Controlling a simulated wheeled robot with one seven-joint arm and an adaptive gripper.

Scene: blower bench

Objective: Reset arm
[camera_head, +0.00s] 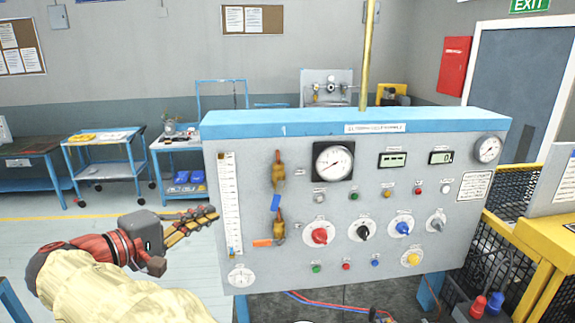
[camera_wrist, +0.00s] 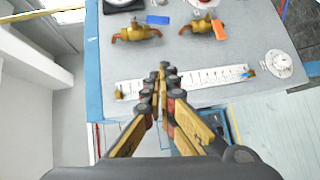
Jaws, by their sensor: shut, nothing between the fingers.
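My gripper (camera_head: 207,217) is at the left of the control panel (camera_head: 262,210) in the head view, with its fingers pointing toward the panel's left edge. In the wrist view my gripper (camera_wrist: 163,72) is shut and empty, its fingertips together in front of the white scale strip (camera_wrist: 205,82). Two brass valves are beside the scale: the upper valve (camera_head: 278,170) has a blue handle below it, and the lower valve (camera_head: 279,224) is next to an orange handle (camera_head: 263,243). I cannot tell the exact gap between the fingertips and the panel.
The panel carries gauges (camera_head: 333,161), coloured knobs (camera_head: 320,235) and small displays. Blue carts (camera_head: 105,155) stand at the back left. A yellow-edged bench (camera_head: 545,235) with black mesh is close on the right. The floor left of the panel is open.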

